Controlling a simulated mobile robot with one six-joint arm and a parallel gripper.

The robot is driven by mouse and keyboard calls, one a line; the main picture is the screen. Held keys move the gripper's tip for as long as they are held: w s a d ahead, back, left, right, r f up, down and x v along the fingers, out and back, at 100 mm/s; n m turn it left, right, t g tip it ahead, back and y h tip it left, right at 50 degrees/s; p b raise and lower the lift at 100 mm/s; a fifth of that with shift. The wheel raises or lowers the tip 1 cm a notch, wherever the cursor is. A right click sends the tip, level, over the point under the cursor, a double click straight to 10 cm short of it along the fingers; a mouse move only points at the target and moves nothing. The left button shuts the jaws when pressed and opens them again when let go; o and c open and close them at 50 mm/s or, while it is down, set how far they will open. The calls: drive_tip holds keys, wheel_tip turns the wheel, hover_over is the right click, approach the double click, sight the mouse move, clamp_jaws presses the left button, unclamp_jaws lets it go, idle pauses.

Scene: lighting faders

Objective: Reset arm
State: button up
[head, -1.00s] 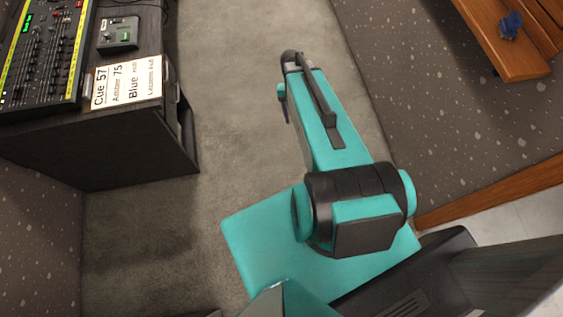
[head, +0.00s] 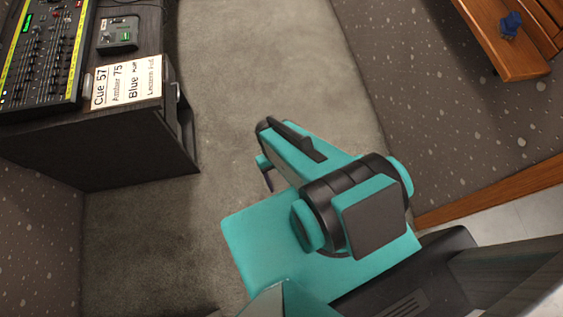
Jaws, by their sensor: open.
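My teal and black arm is folded back over my teal base in the lower middle of the head view. My gripper (head: 269,181) shows only in part at the arm's left side, pointing down over the grey carpet beside the base's far edge. It is open, and nothing shows in it. The rest of the gripper is hidden behind the arm.
A lighting console (head: 45,55) with faders, a small grey box (head: 118,33) and a cue card (head: 127,82) are on a dark desk (head: 110,140) at left. A wooden shelf (head: 500,50) with a blue object (head: 510,24) is at upper right. Carpet (head: 255,60) between is clear.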

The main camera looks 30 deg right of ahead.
wheel_tip(320, 180, down, 4)
drive_tip(key=b, duration=0.4)
drive_tip(key=shift+s+f+b, duration=0.15)
drive_tip(key=shift+f+b, duration=0.05)
drive_tip(key=shift+b, duration=0.2)
